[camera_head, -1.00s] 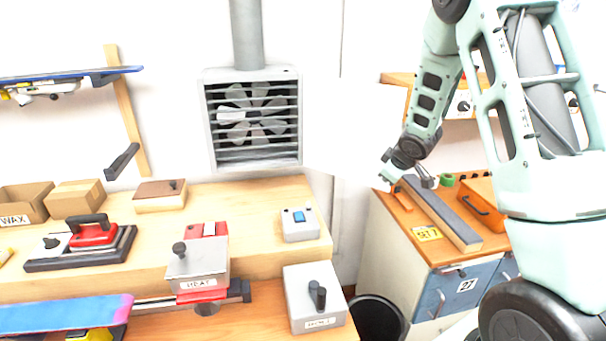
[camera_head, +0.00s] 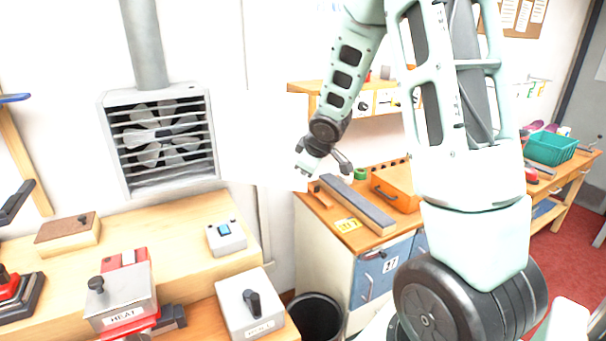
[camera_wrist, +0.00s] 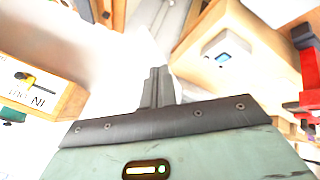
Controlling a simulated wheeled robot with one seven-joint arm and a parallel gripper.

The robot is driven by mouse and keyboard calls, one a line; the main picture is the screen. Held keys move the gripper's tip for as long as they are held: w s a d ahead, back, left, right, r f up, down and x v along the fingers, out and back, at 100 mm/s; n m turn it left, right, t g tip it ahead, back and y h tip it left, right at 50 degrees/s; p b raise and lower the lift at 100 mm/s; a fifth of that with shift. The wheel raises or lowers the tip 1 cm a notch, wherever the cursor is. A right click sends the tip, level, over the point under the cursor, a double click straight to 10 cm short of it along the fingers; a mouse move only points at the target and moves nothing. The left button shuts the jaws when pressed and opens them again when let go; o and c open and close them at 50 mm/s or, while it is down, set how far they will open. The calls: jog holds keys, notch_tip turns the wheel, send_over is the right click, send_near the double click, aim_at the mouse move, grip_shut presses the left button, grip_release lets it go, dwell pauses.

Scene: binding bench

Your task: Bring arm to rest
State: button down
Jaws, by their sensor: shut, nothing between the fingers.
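My gripper (camera_head: 305,170) is at the end of my raised arm, near the left end of the cabinet (camera_head: 325,262) and in front of the wall. In the wrist view its fingers (camera_wrist: 155,88) are together with nothing between them. The arm hangs bent in front of the column. The gripper is small in the head view, and I cannot tell its exact height above the cabinet.
A long dark-topped bar (camera_head: 358,203) and an orange box (camera_head: 395,187) lie on the cabinet top. A black bin (camera_head: 315,318) stands left of the cabinet. The bench holds a grey switch box (camera_head: 226,238) and a HEAT unit (camera_head: 122,297). A teal crate (camera_head: 550,149) sits at right.

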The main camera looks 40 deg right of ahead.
jog(key=shift+s+a+r, duration=0.2)
jog(key=shift+s+r, duration=0.2)
jog(key=shift+r, duration=0.2)
jog(key=s+a+f+n+g+y+b, duration=0.1)
jog(key=s+a+f+b, duration=0.15)
jog(key=a, duration=0.95)
jog(key=s+a+f+g+y+b, duration=0.15)
jog(key=s+a, duration=0.25)
jog(key=a, duration=0.8)
jog(key=s+a+f+n+g+b, duration=0.1)
jog(key=s+a+f+g+b, duration=0.1)
jog(key=s+a, duration=0.5)
jog(key=s+a+f+n+g+b, duration=0.1)
jog(key=s+a+f+g+b, duration=0.1)
jog(key=s+a, duration=0.5)
jog(key=s+y, duration=0.1)
jog(key=s, duration=0.5)
jog(key=shift+s+a, duration=0.25)
jog(key=shift+s, duration=0.05)
